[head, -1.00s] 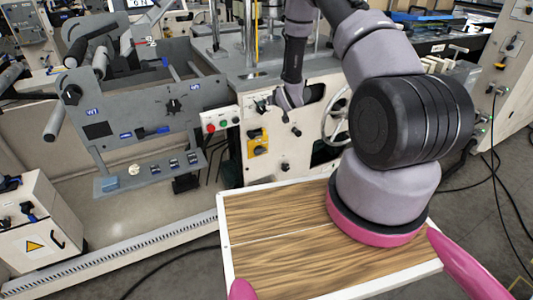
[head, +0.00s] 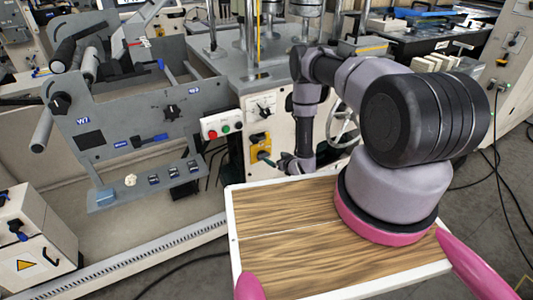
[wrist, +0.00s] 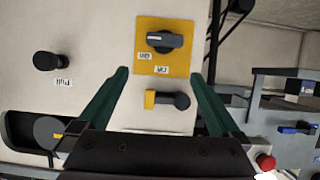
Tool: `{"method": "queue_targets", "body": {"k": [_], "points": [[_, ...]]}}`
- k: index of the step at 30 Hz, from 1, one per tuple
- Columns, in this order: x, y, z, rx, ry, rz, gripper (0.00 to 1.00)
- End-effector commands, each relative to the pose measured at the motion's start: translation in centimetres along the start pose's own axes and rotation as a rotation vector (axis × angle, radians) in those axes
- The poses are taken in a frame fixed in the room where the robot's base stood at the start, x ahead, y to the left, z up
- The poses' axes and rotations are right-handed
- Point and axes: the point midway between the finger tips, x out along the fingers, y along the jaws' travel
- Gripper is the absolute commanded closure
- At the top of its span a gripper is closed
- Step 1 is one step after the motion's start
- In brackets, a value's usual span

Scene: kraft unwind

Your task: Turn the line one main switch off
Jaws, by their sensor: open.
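The main switch is a dark rotary knob (wrist: 165,41) on a yellow plate (wrist: 182,65), with small labels that seem to read ON and OFF. The knob's bar lies roughly crosswise in the wrist view. The yellow plate also shows on the pale machine panel in the head view (head: 257,141). My gripper (wrist: 160,73) is open, its green fingers apart on either side of the plate's near edge in the picture. The knob lies ahead of the fingertips and appears untouched. In the head view my gripper (head: 276,161) is small and near the plate's lower right.
A dark lever with a yellow end (wrist: 167,100) shows between the fingers. A black knob labelled PULL (wrist: 47,61) is at the left. A box with red and green buttons (head: 222,124) and a grey unwind frame (head: 150,115) stand left of the switch.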

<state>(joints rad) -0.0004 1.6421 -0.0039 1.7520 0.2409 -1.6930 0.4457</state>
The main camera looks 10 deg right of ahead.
Motion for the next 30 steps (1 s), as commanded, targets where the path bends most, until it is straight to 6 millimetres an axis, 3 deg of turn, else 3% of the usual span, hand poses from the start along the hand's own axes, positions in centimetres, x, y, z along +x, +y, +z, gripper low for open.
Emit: {"method": "queue_targets", "body": {"k": [2,7,21,30], "points": [[-0.5,-0.6,1.5,-0.005,0.004,-0.013,0.00],[0.0,-1.1,2.2,-0.012,0.012,-0.022,0.00],[8.2,-1.2,2.0,-0.012,0.012,-0.022,0.00],[10.1,-1.1,2.0,-0.009,0.010,-0.020,0.00]]}}
